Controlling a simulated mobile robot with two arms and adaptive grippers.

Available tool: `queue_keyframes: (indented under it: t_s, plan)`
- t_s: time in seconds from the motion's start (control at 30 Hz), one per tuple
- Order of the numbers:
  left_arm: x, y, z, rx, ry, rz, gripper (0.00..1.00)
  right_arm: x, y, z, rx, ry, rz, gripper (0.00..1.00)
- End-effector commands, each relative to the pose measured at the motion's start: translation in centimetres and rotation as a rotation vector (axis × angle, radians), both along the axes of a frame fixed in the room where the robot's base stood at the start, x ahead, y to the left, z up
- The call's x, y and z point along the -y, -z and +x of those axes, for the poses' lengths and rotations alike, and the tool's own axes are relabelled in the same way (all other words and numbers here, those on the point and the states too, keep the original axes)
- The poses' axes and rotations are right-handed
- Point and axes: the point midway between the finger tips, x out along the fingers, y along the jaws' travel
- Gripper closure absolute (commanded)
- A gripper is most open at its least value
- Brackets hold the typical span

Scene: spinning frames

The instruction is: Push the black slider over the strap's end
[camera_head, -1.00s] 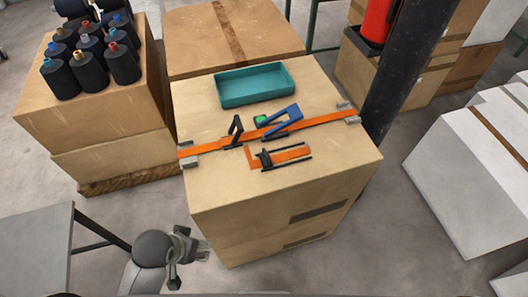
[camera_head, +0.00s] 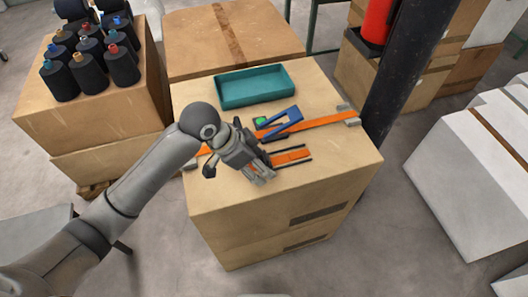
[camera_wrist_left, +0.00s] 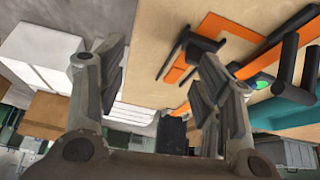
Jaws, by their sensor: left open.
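The orange strap (camera_head: 330,121) runs across the top of the cardboard box. A short orange strap end (camera_head: 290,156) lies between two thin black rails near the front. The black slider is covered by my left gripper in the head view; a black piece, which looks like the slider (camera_wrist_left: 203,43), shows on orange in the left wrist view. My left gripper (camera_head: 262,176) is open and empty, low over the box top by the left end of the rails. Its two spread fingers also show in the left wrist view (camera_wrist_left: 160,62). I cannot tell whether it touches anything.
A blue lever (camera_head: 283,122) and a green button (camera_head: 260,120) sit by the long strap. A teal tray (camera_head: 255,102) stands behind them. A grey clamp (camera_head: 350,118) holds the strap's right end. The box top's front right is clear.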

Motion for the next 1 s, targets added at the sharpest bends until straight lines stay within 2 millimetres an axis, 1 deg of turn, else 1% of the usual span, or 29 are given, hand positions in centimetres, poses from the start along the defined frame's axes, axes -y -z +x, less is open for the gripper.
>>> queue_keyframes:
  t_s: [0.03, 0.23, 0.4, 0.5, 0.57, 0.67, 1.0]
  plan:
    - [-0.3, -0.8, 1.3, 0.010, 0.025, 0.021, 0.39, 0.0, 0.0, 0.0, 0.000, 0.000, 0.000, 1.00]
    - [-1.4, -3.2, 4.2, 0.007, 0.092, 0.073, 0.39, 0.0, 0.0, 0.0, 0.000, 0.001, 0.000, 1.00]
    - [-2.1, -4.4, 5.5, 0.003, 0.112, 0.095, 0.39, -0.2, 0.0, 0.0, 0.000, 0.001, 0.002, 1.00]
    - [-2.2, -4.4, 5.7, 0.000, 0.115, 0.099, 0.39, -0.3, 0.0, 0.0, 0.000, 0.002, 0.003, 1.00]
    - [-2.0, -4.1, 5.8, -0.002, 0.116, 0.099, 0.39, -0.4, -0.1, 0.0, 0.000, 0.002, 0.004, 1.00]
    - [-1.6, -2.9, 5.9, -0.004, 0.115, 0.098, 0.39, -0.4, -0.3, 0.0, 0.000, 0.002, 0.005, 1.00]
    - [0.8, 2.9, 6.6, -0.002, 0.116, 0.099, 0.39, -0.4, -0.9, 0.0, 0.000, 0.001, 0.005, 1.00]
